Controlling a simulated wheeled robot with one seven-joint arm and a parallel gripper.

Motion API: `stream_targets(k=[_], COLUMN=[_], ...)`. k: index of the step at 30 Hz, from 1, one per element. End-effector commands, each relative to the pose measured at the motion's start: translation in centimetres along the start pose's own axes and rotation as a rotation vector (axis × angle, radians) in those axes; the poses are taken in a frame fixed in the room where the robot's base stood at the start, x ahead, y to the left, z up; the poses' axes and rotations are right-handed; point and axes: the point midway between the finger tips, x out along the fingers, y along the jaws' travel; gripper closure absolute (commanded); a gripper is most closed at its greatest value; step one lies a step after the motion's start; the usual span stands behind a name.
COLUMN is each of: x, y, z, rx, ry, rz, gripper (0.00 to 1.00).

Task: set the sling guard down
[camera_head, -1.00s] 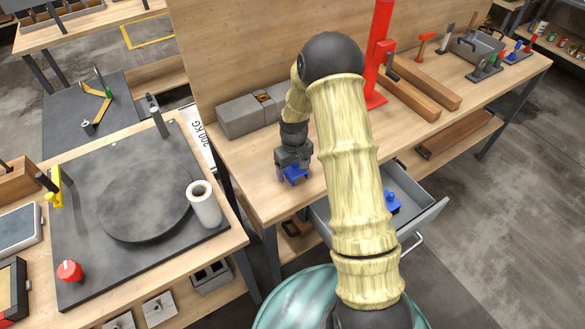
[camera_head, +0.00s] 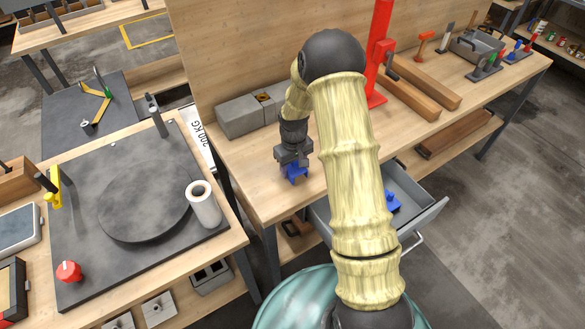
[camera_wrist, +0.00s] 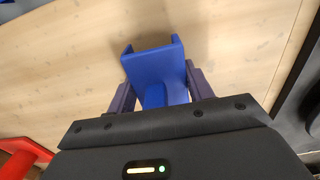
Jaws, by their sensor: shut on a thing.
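The blue sling guard (camera_head: 294,172) is at my gripper (camera_head: 293,163), over the left end of the wooden workbench, near its front edge. In the wrist view the guard (camera_wrist: 153,64) is a blue channel-shaped piece with raised side edges, between my two dark fingers (camera_wrist: 160,90). My gripper is shut on it. The bench top lies close behind the guard. I cannot tell whether the guard touches the wood. My fingers and palm hide its near part.
Grey blocks (camera_head: 240,116) stand behind my gripper. A red upright post (camera_head: 379,55) and timber beams (camera_head: 424,88) are to the right. An open grey drawer (camera_head: 427,212) below the bench front holds another blue piece (camera_head: 392,203). Bare wood surrounds the guard.

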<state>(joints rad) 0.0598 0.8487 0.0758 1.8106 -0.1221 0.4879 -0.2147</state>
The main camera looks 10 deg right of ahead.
Motion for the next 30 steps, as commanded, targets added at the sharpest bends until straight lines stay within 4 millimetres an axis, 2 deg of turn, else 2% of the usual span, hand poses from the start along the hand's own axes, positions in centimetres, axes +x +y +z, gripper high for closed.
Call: stream_targets(k=[5, 12, 15, 19, 30], x=[-2.6, -7.3, -8.6, -9.3, -9.3], y=[0.0, 0.0, 0.0, 0.0, 0.0], z=[-0.1, -0.1, -0.1, -0.1, 0.0], rx=[0.0, -0.001, -0.001, -0.001, -0.001], ry=[0.007, 0.006, 0.005, 0.003, 0.001], rz=[0.002, 0.002, 0.002, 0.001, 0.0], gripper=[0.76, 0.76, 0.76, 0.76, 0.76])
